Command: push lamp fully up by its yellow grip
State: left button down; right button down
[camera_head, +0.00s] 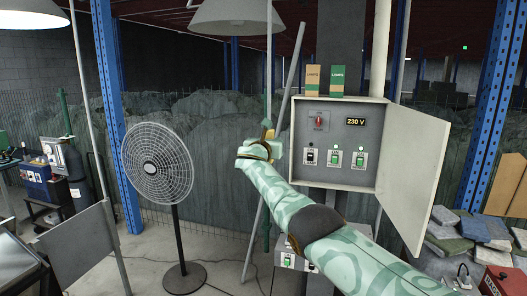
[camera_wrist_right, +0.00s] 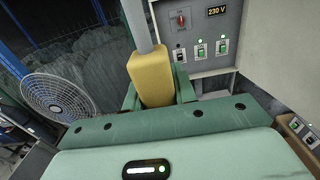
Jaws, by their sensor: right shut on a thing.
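The lamp (camera_head: 237,15) has a wide grey shade at the top of the head view, cut off by the frame edge. A thin pole (camera_head: 268,65) comes down beside the shade to my right gripper (camera_head: 264,143). The yellow grip (camera_wrist_right: 151,75) is a block around the pole's lower end in the right wrist view. My right gripper's fingers (camera_wrist_right: 157,94) are on both sides of it, shut on it. In the head view the gripper mostly hides the grip. My left gripper is not in view.
An open electrical box (camera_head: 335,145) with switches is right of the gripper, its door (camera_head: 412,165) swung out right. A standing fan (camera_head: 157,165) is to the left. A slanted pole (camera_head: 290,90) passes close behind the gripper. Stacked slabs (camera_head: 470,235) lie at right.

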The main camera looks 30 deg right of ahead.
notch_tip(320, 180, up, 2)
jog(key=shift+r+p, duration=0.15)
jog(key=shift+p, duration=0.3)
jog(key=shift+r, duration=0.2)
jog(key=c, duration=1.1)
grip_release()
jog(key=shift+f, duration=0.1)
jog(key=shift+a+f, duration=0.1)
jog(key=shift+a, duration=0.05)
